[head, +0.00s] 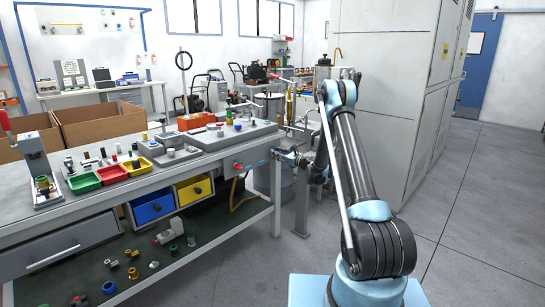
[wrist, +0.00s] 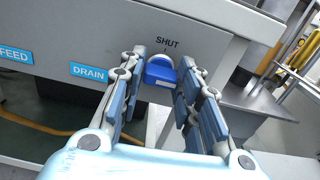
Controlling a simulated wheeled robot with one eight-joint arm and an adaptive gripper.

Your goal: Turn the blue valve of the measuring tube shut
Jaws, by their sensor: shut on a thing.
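The blue valve (wrist: 160,71) shows in the wrist view on the grey bench panel, just below the word SHUT (wrist: 167,41). A pale round boss shows behind its blue handle. My gripper (wrist: 163,62) has its two padded fingers on either side of the handle and is shut on it. In the head view my gripper (head: 287,156) is at the right end of the bench front, and the valve is too small or hidden to make out there. A slim upright yellowish tube (head: 290,105) stands beyond it; I cannot tell if it is the measuring tube.
Blue labels DRAIN (wrist: 89,72) and FEED (wrist: 15,55) sit left of the valve. The bench (head: 100,203) holds coloured trays and fittings. A red button (head: 237,166) is on its front. A tall grey cabinet (head: 385,70) stands behind my arm. The floor at right is clear.

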